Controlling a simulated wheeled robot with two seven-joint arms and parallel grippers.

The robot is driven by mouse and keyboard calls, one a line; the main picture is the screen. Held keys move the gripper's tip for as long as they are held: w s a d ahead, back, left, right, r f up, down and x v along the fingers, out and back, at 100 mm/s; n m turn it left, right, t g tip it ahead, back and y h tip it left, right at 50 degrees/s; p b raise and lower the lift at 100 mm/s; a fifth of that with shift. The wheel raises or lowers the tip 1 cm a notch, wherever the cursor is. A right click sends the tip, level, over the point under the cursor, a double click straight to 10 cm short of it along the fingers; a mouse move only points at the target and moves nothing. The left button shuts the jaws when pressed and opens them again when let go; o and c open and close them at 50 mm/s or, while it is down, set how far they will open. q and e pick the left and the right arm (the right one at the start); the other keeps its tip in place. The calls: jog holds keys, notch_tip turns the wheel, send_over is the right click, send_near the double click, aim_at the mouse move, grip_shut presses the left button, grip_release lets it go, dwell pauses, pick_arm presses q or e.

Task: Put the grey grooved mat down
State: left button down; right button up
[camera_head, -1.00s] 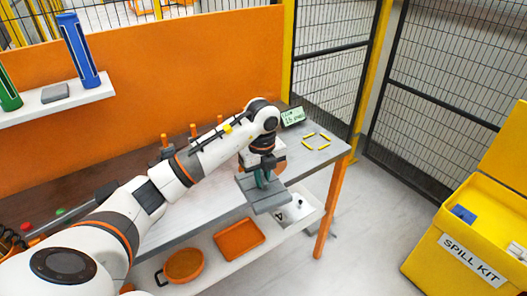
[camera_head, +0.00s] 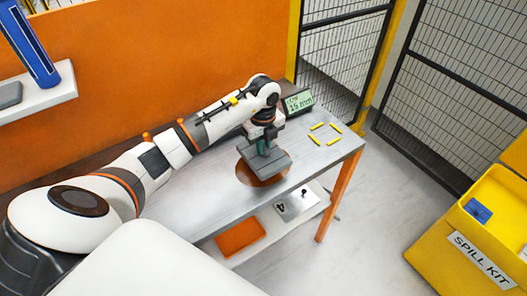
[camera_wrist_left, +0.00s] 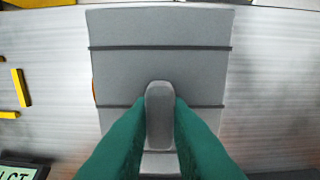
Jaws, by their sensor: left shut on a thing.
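The grey grooved mat (camera_head: 268,163) is held by my left gripper (camera_head: 262,148) over the right part of the table. In the left wrist view the mat (camera_wrist_left: 160,62) fills the middle, with dark grooves across it. The green fingers of my left gripper (camera_wrist_left: 160,120) are shut on a raised grey grip on the mat. An orange-brown round thing (camera_head: 258,180) shows partly under or behind the mat. I cannot tell how high the mat is above the table. My right gripper is not in view.
Yellow corner marks (camera_head: 326,133) frame a bare spot on the table (camera_head: 205,200), right of the mat. A small display (camera_head: 299,102) stands behind them. A lower shelf holds an orange tray (camera_head: 240,236) and a white plate (camera_head: 296,203). A yellow spill kit bin (camera_head: 470,245) stands at right.

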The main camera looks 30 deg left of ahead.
pick_arm(q)
jog(key=f, duration=0.3)
jog(key=shift+w+a+f+p, duration=0.25)
jog(key=shift+w+f+p, duration=0.1)
jog(key=shift+p, duration=0.05)
jog(key=shift+f, duration=0.4)
jog(key=shift+s+d, duration=0.1)
jog(key=shift+s, duration=0.05)
jog(key=shift+f, duration=0.15)
jog(key=c, duration=1.4)
grip_release()
jog(key=shift+o, duration=0.2)
